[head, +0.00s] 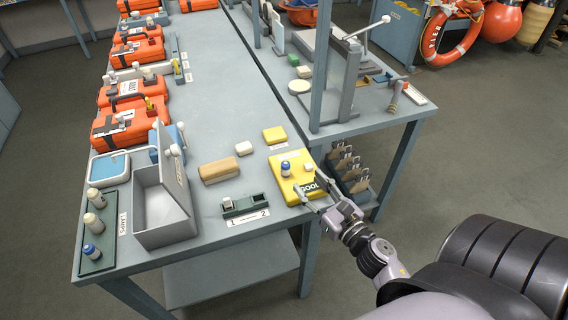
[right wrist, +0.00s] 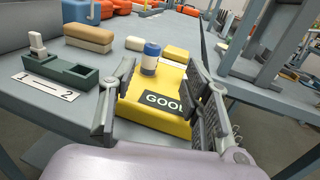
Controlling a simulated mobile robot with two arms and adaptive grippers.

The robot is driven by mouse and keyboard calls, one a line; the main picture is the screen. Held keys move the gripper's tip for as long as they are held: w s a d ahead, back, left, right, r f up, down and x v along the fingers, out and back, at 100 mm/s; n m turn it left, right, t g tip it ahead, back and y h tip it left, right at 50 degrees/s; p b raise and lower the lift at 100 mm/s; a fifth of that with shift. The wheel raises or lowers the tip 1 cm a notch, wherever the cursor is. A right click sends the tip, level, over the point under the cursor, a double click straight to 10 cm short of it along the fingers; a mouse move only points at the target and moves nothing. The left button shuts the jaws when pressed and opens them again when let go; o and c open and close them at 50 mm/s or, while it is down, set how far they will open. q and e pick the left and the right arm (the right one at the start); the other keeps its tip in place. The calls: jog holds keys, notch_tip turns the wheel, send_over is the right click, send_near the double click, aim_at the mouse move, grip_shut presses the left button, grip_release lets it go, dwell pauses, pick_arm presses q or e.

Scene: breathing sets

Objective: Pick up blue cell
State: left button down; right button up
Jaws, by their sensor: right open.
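The blue cell (head: 285,168), a small upright cylinder with a blue top and pale lower part, stands on the yellow block marked GOOD (head: 304,190). It also shows in the right wrist view (right wrist: 150,60), near the far side of the yellow block. My right gripper (head: 311,186) is open and empty at the near right side of the yellow block. In the right wrist view its fingers (right wrist: 161,66) spread to either side of the block, with the cell beyond and between them. My left gripper is not in view.
A green two-slot holder (head: 245,205) labelled 1 and 2 sits left of the yellow block. A tan-and-cream block (head: 218,170), a grey open bin (head: 165,210) and a lamp rack (head: 100,230) stand further left. Orange cases (head: 130,122) line the table's left side.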

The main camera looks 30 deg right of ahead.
aim_at(286, 163)
jog(key=w+p, duration=0.1)
jog(key=w, duration=0.4)
jog(key=shift+a, duration=0.15)
jog(key=w, duration=0.1)
jog(key=w+p, duration=0.1)
jog(key=w, duration=0.1)
jog(key=w+a+p, duration=0.1)
jog(key=shift+w+r, duration=0.25)
jog(key=shift+w, duration=0.15)
jog(key=shift+w+d+f, duration=0.1)
jog(key=shift+w, duration=0.1)
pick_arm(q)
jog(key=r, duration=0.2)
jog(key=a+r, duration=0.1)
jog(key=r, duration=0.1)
pick_arm(e)
jog(key=shift+c, duration=0.3)
grip_shut()
